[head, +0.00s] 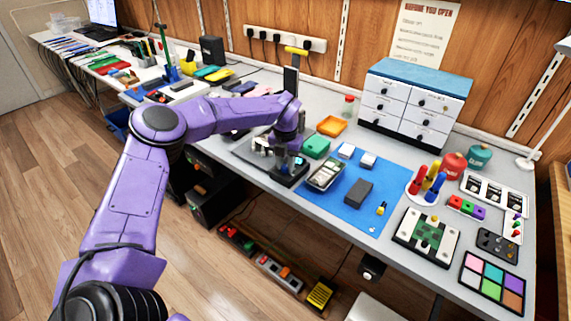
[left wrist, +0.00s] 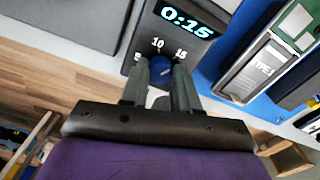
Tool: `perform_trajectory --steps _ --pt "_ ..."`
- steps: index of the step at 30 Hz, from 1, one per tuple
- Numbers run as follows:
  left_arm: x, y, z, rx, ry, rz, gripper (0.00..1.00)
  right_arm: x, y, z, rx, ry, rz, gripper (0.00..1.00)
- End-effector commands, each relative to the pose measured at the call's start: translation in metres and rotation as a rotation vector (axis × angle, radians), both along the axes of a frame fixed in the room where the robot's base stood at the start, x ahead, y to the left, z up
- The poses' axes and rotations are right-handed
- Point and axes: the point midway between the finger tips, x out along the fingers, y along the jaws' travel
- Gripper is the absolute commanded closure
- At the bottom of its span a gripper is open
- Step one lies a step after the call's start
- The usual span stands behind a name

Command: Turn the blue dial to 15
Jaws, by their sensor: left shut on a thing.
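The blue dial (left wrist: 160,67) sits on a dark device (left wrist: 138,42) between the fingertips of my left gripper (left wrist: 162,78), in the left wrist view. The gripper is shut on the dial and partly covers it. The numbers 5, 10 and 15 are printed around the dial. The device's display (left wrist: 187,18) reads 0:15. The dial's exact pointing direction is hard to tell. In the head view my left gripper (head: 287,158) reaches down onto the dark device (head: 287,174) near the bench's front edge, and the dial is hidden there. My right gripper is not in view.
A blue mat (head: 340,207) lies right of the device, with an opened phone (head: 327,174) and a dark grey block (head: 358,192) on it. A green box (head: 316,146) and an orange tray (head: 332,126) stand behind. A drawer cabinet (head: 414,104) stands at the back.

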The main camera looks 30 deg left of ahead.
Motion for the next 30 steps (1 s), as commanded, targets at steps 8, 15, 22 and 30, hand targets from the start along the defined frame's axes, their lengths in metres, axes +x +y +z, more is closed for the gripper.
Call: perform_trajectory --steps 8,15,22,30 --pt "0.000 0.000 0.001 0.000 -0.002 0.000 0.60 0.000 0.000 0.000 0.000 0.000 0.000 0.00" --pt "0.000 0.000 0.000 0.000 -0.001 -0.001 0.45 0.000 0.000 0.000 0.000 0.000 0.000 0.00" --pt "0.001 0.000 0.016 0.001 -0.004 0.000 0.45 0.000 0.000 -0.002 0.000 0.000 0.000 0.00" --pt "0.001 0.000 0.079 0.001 -0.005 0.000 0.45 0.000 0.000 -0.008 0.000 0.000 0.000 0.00"
